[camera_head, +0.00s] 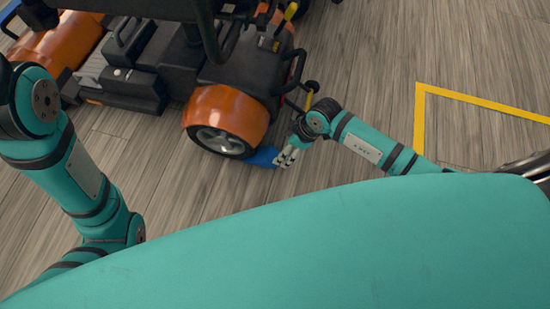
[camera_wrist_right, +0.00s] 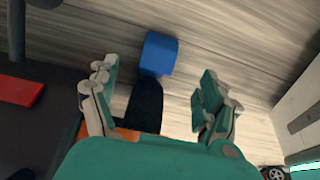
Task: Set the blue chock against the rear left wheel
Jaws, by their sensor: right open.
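The blue chock (camera_head: 262,157) lies on the floor at the scooter's near wheel (camera_head: 220,141), under an orange fender. In the right wrist view the chock (camera_wrist_right: 158,53) lies beyond my fingertips, at the end of the dark tyre (camera_wrist_right: 146,106). It looks to touch the tyre or nearly so. My right gripper (camera_head: 286,157) is low beside the chock, on its right in the head view. In the wrist view its fingers (camera_wrist_right: 157,88) are spread apart with nothing gripped. My left arm shows at the left, but its gripper is out of view.
The scooter's dark body (camera_head: 235,70) stands close behind the wheel, with bars sticking out near my right gripper. A yellow floor line (camera_head: 420,120) is at the right. The wooden floor between the scooter and that line is mostly clear, apart from my right arm.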

